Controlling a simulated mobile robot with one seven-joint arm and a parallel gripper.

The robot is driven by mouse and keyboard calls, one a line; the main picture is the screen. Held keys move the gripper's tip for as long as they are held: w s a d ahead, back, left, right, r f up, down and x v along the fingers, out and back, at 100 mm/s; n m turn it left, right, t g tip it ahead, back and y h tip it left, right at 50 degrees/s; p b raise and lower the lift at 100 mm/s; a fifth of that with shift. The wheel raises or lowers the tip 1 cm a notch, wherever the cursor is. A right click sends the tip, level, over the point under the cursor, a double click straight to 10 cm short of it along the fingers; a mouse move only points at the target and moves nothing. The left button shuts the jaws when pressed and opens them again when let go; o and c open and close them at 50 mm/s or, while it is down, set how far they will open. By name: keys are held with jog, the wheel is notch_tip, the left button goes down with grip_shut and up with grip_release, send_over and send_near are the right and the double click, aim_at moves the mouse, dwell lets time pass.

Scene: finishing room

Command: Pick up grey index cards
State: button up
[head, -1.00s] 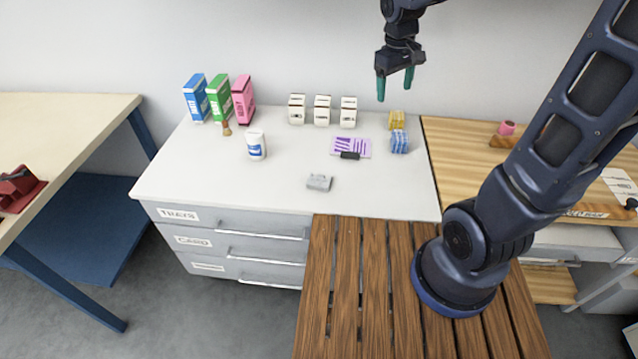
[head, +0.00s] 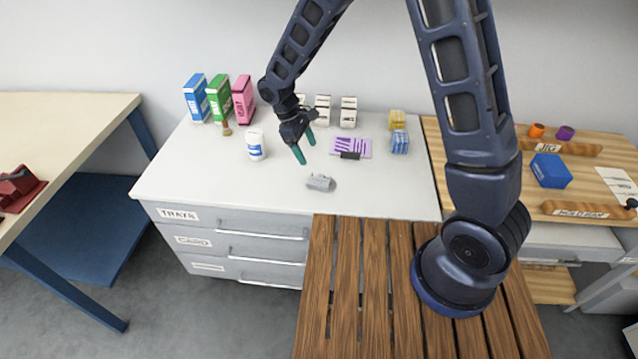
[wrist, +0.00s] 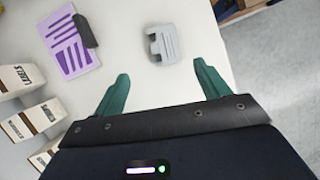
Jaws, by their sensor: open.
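The grey index cards (head: 320,183) are a small grey bundle near the front middle of the white cabinet top. In the wrist view the grey bundle (wrist: 164,44) lies just beyond the fingertips, centred between them. My gripper (head: 305,151) has two green fingers spread apart and empty. It hangs above the white top, slightly behind and left of the bundle in the head view, without touching it. The open fingers also show in the wrist view (wrist: 161,70).
A purple striped pad (head: 342,147) with a black clip lies behind the bundle. A white bottle (head: 256,146) stands to the left. Blue (head: 399,142) and yellow (head: 397,119) packs sit at right; labelled boxes (head: 348,111) stand behind. The surface around the bundle is clear.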

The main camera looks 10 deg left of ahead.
aim_at(319, 180)
jog(key=shift+n, duration=0.3)
jog(key=x, duration=0.4)
jog(key=a+x, duration=0.1)
jog(key=x, duration=0.1)
jog(key=shift+s+f, duration=0.3)
jog(key=shift+f, duration=0.15)
jog(key=x, duration=0.3)
jog(key=shift+s+d+f, duration=0.1)
jog(key=shift+d+f, duration=0.15)
jog(key=shift+d, duration=0.15)
jog(key=shift+d+f, duration=0.25)
jog(key=shift+f, duration=0.4)
jog(key=c, duration=1.1)
